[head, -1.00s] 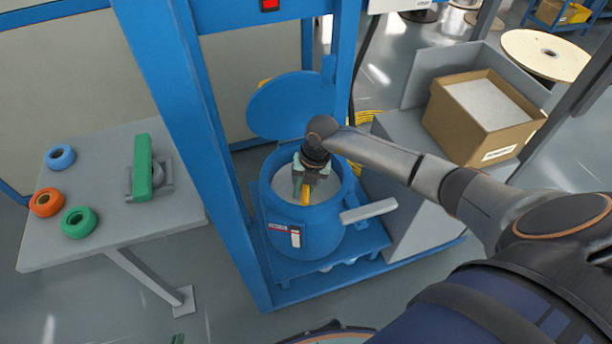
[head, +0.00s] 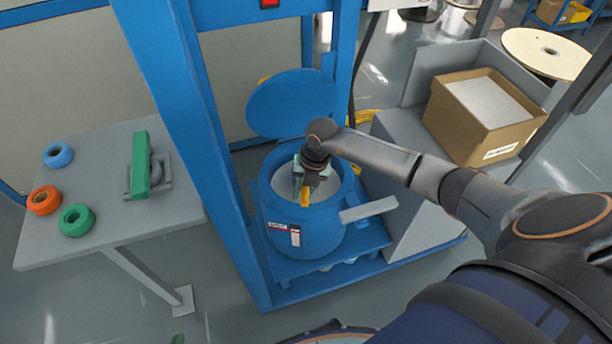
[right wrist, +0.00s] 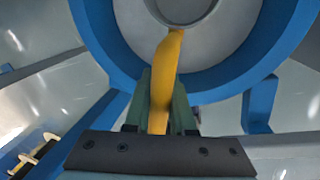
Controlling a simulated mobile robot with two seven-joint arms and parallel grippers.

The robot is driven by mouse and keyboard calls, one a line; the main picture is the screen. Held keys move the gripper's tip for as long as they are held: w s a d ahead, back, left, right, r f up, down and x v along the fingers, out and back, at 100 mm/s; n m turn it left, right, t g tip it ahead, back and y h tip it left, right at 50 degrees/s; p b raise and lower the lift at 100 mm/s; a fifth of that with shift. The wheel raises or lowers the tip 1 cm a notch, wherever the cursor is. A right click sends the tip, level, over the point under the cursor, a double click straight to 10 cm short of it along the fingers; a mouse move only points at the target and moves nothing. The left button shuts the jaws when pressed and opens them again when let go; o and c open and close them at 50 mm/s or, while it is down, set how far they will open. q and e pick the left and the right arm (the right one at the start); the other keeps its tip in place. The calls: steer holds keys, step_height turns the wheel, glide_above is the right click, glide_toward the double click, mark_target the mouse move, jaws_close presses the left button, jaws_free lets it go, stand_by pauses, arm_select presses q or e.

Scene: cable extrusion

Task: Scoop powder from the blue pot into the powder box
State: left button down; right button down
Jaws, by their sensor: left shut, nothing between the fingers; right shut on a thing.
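The blue pot (head: 308,228) stands open on a blue base inside a blue frame, with its round lid (head: 290,103) raised behind it. Pale powder (head: 283,178) shows inside the pot. My right gripper (head: 305,187) points down into the pot mouth, shut on the yellow handle of the scoop (head: 305,201). In the right wrist view the yellow scoop handle (right wrist: 165,85) stands between the greenish fingers (right wrist: 160,108), and the grey scoop bowl (right wrist: 184,8) is cut off at the top edge. I cannot tell how much powder it holds. The powder box (head: 478,125) is an open cardboard box with pale contents. My left gripper is not in view.
The powder box sits on a grey stand (head: 415,185) right of the pot. A grey handle (head: 368,211) juts right from the pot. Blue frame posts (head: 205,140) rise beside it. A grey table (head: 120,225) at left carries coloured rings and a green-topped tool (head: 141,165).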

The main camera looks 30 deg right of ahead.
steer(key=shift+f, duration=0.1)
steer(key=shift+f+b, duration=0.4)
steer(key=shift+f, duration=0.2)
stand_by(0.5)
steer(key=shift+f+b, duration=0.35)
steer(key=shift+f, duration=0.1)
stand_by(0.3)
